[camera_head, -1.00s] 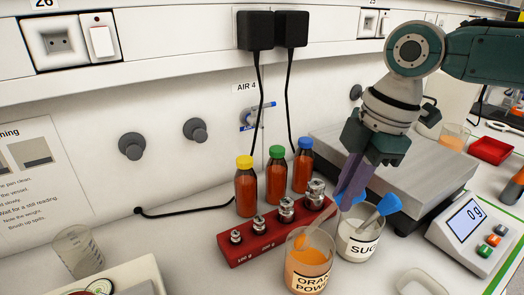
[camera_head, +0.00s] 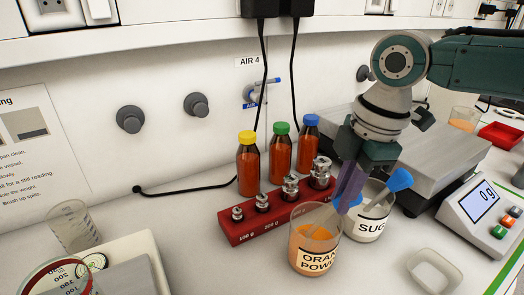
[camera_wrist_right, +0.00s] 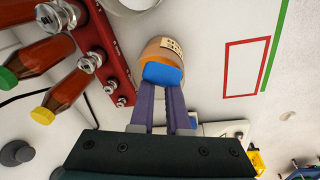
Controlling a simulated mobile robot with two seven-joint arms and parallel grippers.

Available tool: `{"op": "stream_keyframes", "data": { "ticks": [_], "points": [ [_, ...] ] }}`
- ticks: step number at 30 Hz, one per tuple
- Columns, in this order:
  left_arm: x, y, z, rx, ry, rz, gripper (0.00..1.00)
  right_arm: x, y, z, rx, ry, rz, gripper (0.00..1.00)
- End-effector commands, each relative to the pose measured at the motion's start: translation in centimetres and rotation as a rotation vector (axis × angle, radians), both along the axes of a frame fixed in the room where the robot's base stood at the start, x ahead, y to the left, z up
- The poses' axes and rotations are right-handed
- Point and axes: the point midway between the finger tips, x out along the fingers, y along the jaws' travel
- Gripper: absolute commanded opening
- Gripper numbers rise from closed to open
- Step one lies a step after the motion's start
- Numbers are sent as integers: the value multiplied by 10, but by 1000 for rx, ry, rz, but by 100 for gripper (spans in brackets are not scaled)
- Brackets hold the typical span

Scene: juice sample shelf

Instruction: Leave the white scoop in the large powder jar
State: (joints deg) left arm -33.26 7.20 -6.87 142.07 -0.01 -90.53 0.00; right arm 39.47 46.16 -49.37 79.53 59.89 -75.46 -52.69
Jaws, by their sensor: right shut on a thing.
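The orange powder jar (camera_head: 303,262), a clear glass labelled "ORAN… POW…", stands on the bench in front of the red weight block. My right gripper (camera_head: 348,197) has purple fingers shut on the blue handle end of a scoop, whose pale stem (camera_head: 335,211) slants down-left into this jar. In the right wrist view the blue handle end (camera_wrist_right: 163,73) sits between the fingertips, over the jar (camera_wrist_right: 158,50). The scoop's bowl is hard to make out against the powder. My left gripper is not in view.
The sugar jar (camera_head: 366,229) stands close on the right, with another blue-handled scoop (camera_head: 398,180) in it. Behind are the red weight block (camera_head: 240,234) and several capped bottles (camera_head: 248,168). A clear empty dish (camera_head: 433,272) lies at front right, beside the scale display (camera_head: 480,205).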

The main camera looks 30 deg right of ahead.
Motion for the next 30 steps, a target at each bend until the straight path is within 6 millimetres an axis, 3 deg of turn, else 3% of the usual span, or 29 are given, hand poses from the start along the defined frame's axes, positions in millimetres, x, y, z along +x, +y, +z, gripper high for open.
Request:
{"op": "stream_keyframes", "data": {
  "ticks": [7,8,17,25,30],
  "points": [
    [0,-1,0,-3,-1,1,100,0,0,0,0,0,0,0],
    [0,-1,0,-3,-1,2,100,0,0,0,0,0,0,16],
    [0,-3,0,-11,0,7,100,0,0,0,0,0,0,49],
    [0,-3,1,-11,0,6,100,0,0,2,0,0,0,49],
    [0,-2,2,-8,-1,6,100,-2,-3,23,-1,-4,1,49]
  ]
}}
